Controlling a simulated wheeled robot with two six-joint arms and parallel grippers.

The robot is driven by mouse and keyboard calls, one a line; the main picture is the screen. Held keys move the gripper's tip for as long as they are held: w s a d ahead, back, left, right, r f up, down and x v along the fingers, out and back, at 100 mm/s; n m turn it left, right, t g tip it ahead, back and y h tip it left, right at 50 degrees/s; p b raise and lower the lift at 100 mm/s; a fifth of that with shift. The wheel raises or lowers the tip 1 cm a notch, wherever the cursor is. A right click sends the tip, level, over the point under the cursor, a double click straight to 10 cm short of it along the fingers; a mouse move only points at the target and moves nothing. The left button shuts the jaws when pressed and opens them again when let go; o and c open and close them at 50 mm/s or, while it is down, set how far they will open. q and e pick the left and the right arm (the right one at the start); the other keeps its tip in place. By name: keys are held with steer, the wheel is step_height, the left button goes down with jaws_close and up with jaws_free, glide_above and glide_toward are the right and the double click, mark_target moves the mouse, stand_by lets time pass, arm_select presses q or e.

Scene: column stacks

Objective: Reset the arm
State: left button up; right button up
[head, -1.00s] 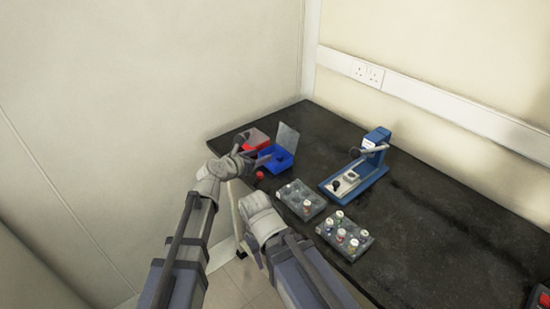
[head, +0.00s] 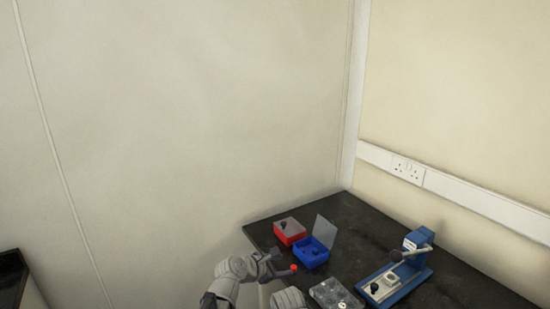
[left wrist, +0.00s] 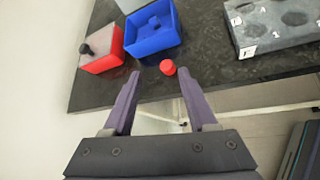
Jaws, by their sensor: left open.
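A red box (head: 289,232) and a blue box (head: 313,252) with a raised lid stand behind the gripper. A grey tray with holes (head: 334,293) and a blue device (head: 402,274) stand to the right. The wall is behind; the table edge (left wrist: 205,82) runs below the fingers.

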arm_select(q)
steer(key=s+a+f+m+g+y, duration=0.4)
steer(key=s+a+f+m, duration=0.1)
steer(key=s+a+m, duration=0.5)
steer(key=s+a+f+m+g+y, duration=0.45)
steer(key=s+a+m, duration=0.35)
steer(key=a+m, duration=0.35)
steer(key=s+d+m, duration=0.4)
steer(key=s+d, duration=0.1)
steer(key=d, duration=0.7)
step_height(320, 180, up, 12)
steer(key=p, duration=1.2)
steer(key=shift+s+p, duration=0.35)
steer(key=shift+y, duration=0.25)
